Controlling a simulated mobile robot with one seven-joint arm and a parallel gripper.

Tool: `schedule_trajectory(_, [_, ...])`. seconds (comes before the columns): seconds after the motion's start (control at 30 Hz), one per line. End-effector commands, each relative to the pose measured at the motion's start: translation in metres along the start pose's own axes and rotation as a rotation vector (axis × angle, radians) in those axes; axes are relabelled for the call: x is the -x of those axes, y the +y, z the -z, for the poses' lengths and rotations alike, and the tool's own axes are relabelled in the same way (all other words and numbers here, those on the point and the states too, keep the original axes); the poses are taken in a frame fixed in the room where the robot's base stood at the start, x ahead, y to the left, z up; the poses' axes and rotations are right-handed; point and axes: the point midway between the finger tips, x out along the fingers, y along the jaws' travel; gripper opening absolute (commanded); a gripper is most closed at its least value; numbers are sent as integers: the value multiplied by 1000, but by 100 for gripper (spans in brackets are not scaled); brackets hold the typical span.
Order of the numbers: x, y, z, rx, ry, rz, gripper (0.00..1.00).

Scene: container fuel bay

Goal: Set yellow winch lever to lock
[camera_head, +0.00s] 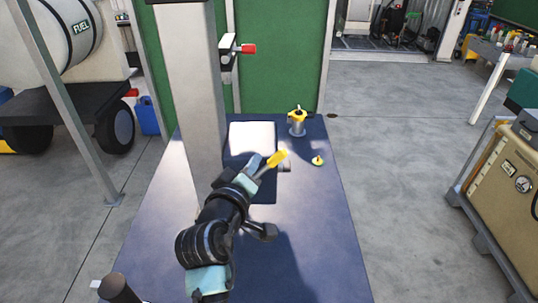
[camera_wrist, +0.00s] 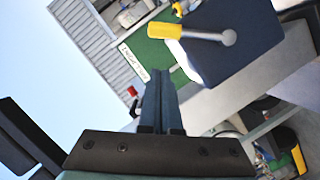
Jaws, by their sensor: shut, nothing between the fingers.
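The yellow winch lever has a yellow grip (camera_head: 278,158) and shows just beyond my gripper in the head view. In the wrist view its yellow grip (camera_wrist: 165,31) points left, and a grey rod runs right to a round pivot on a dark blue housing (camera_wrist: 250,45). My gripper (camera_head: 256,163) is shut and empty, close to the lever in the head view. In the wrist view the shut fingertips (camera_wrist: 160,74) lie below the yellow grip, with a visible gap in the picture. The lock marking cannot be read. My arm hides part of the housing in the head view.
A grey post (camera_head: 192,80) stands left of the lever, with a red-tipped handle (camera_head: 248,48) beside it. A yellow-topped grey fitting (camera_head: 297,124) and a small yellow knob (camera_head: 318,160) are on the blue deck (camera_head: 330,215). The deck's right side is mostly clear.

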Motion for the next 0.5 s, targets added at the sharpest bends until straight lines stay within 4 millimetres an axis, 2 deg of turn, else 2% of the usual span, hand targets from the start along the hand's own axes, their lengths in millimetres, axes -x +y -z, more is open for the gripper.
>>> schedule_trajectory(0.17, [-26,2,2,0,-1,1,0])
schedule_trajectory(0.3, [-41,2,-16,0,-4,2,0])
schedule_trajectory(0.5, [-51,0,-26,1,-1,1,0])
